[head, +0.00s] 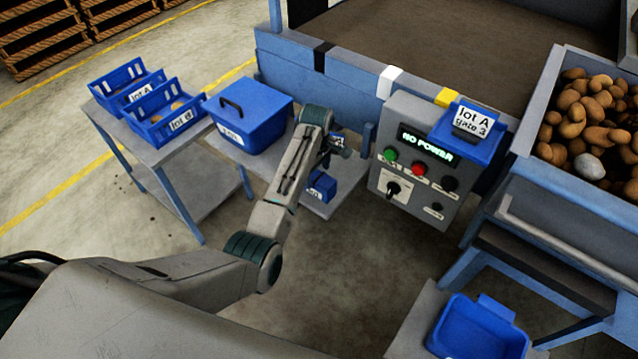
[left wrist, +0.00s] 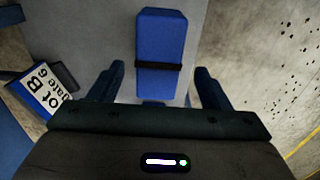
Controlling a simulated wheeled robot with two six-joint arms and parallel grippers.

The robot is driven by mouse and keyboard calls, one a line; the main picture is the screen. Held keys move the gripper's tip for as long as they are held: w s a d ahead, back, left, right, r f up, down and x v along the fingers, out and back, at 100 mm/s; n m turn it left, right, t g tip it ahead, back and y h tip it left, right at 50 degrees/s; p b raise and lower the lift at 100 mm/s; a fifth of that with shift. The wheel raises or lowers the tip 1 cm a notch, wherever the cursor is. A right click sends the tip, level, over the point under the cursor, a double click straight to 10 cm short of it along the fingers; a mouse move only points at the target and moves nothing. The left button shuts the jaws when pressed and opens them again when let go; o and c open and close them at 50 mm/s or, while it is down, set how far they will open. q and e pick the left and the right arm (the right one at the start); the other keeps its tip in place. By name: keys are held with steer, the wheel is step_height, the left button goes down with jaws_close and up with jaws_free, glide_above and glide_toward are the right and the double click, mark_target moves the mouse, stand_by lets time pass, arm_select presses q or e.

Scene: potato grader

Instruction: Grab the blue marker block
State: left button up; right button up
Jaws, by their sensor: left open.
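The blue marker block (left wrist: 161,28), a long block with a black band across it, lies on a grey surface in the left wrist view. My left gripper (left wrist: 160,76) is open, with one finger on each side of the block's near end. It has not closed on the block, and I cannot tell how high it is above it. In the head view a small blue object (head: 320,187), apparently this block, sits on the low grey table below my left wrist. The left fingers are mostly hidden there by the arm. My right gripper is not in view.
A "lot B gate 6" card (left wrist: 42,92) is left of the gripper in the left wrist view. A lidded blue box (head: 250,115) and blue crates (head: 160,110) stand to the left. The control panel (head: 420,165), reading "NO POWER", stands close on the right.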

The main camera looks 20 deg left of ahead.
mark_target(319, 177)
arm_select(q)
steer(key=f, duration=0.4)
steer(key=shift+d, duration=0.3)
steer(key=shift+f, duration=0.45)
steer(key=shift+c, duration=1.3)
steer(key=c, duration=0.7)
steer(key=shift+c, duration=1.4)
steer(key=shift+r+p, duration=0.1)
steer(key=shift+p, duration=0.2)
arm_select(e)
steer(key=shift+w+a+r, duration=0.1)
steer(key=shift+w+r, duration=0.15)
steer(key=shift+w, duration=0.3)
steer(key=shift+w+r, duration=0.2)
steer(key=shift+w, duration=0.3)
